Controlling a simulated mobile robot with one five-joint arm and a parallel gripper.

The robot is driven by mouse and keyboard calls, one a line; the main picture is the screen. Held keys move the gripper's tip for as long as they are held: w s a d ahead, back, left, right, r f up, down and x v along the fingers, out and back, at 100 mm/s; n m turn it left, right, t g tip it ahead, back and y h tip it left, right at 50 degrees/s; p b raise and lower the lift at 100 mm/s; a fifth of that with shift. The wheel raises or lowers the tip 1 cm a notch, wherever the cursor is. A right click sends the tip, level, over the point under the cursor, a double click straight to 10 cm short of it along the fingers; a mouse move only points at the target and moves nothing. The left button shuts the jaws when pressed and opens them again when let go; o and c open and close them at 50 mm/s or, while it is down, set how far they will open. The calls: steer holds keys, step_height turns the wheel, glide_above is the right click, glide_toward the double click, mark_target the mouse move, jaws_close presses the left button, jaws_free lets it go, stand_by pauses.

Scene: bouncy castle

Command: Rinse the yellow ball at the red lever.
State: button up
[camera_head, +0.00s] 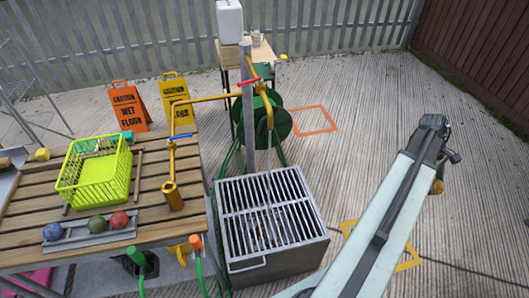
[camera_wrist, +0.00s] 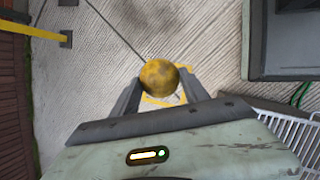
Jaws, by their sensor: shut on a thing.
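The yellow ball (camera_wrist: 159,77) has dark, dirty-looking patches. It sits between the two fingers of my gripper (camera_wrist: 158,88) in the wrist view, held off the ground. In the head view the ball (camera_head: 437,187) shows in part past my arm at the right, and the fingers are mostly hidden. The red lever (camera_head: 249,80) is on a grey post, beside a yellow curved spout (camera_head: 262,92). A metal grated basin (camera_head: 310,238) stands below. My gripper is well to the right of the lever and basin.
A slatted wooden table (camera_head: 25,225) at the left bears a green basket (camera_head: 72,196), several small balls and a blue lever (camera_head: 180,136) on a yellow pipe. Two caution signs (camera_head: 128,107) and a green hose reel (camera_head: 283,124) stand behind.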

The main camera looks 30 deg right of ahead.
steer(key=shift+w+a, duration=0.2)
steer(key=shift+w, duration=0.1)
steer(key=shift+s+d, duration=0.35)
steer(key=shift+s, duration=0.15)
steer(key=shift+w+a, duration=0.1)
steer(key=shift+w, duration=0.05)
steer(key=shift+w+a, duration=0.25)
steer(key=shift+w, duration=0.1)
stand_by(0.4)
steer(key=shift+s, duration=0.1)
steer(key=shift+s+d, duration=0.35)
steer(key=shift+w+a, duration=0.1)
stand_by(0.3)
